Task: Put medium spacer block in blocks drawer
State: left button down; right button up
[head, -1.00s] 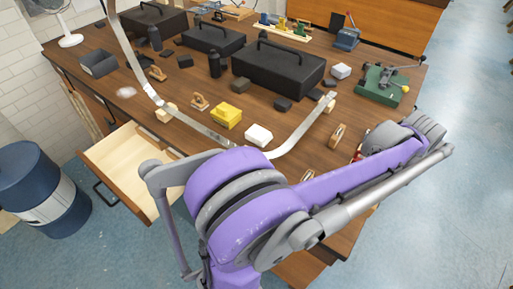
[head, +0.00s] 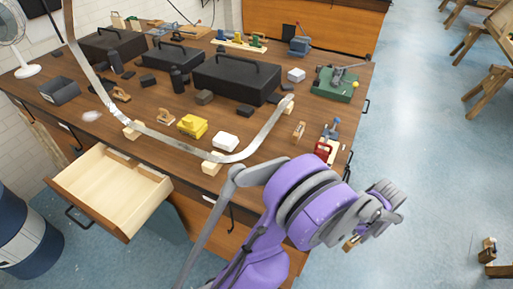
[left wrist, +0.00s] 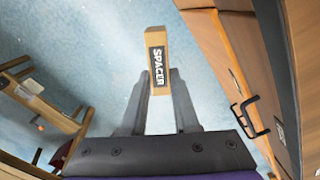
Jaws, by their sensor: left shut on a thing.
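The spacer block (left wrist: 157,58) is a small light wooden block with a black label reading "SPACER". In the left wrist view my left gripper (left wrist: 160,82) is shut on it, with a finger on each side of its lower part, above the blue floor. In the head view a small wooden block (head: 351,243) shows under the end of my purple arm, off the bench's right front; the fingers are mostly hidden there. My right gripper is not in view.
A curved metal strip (head: 170,137) rests on small wooden blocks along the bench (head: 165,95). A blue barrel (head: 22,240) stands left of the drawer.

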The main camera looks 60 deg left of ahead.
aim_at(110, 196)
jog(key=k, duration=0.8)
jog(key=k+u, duration=0.2)
jog(key=u, duration=0.25)
jog(key=k+j+u, duration=0.1)
jog(key=u, duration=0.4)
jog(key=k+j+u, duration=0.1)
jog(key=j, duration=0.3)
jog(key=j+u, duration=0.15)
jog(key=j, duration=0.7)
jog(key=k+j, duration=0.1)
jog(key=j, duration=0.3)
